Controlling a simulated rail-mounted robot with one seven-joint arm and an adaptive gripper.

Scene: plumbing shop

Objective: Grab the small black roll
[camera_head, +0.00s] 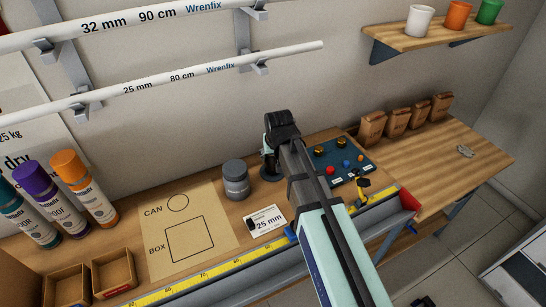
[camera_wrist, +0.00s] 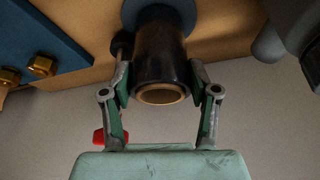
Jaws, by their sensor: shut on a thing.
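The small black roll (camera_wrist: 160,60) shows in the wrist view as a dark cylinder with a tan ring at its near end. My gripper (camera_wrist: 160,82) has one finger on each side of it and is shut on it. The roll's far end is by a dark blue round disc (camera_wrist: 187,12) at the bench top; I cannot tell whether they touch. In the head view my gripper (camera_head: 268,152) points down at the bench behind my arm, and the roll is mostly hidden there.
A grey can (camera_head: 235,180) stands close to the left of my gripper. A dark blue board (camera_head: 343,160) with fittings lies to the right. The wall is close behind.

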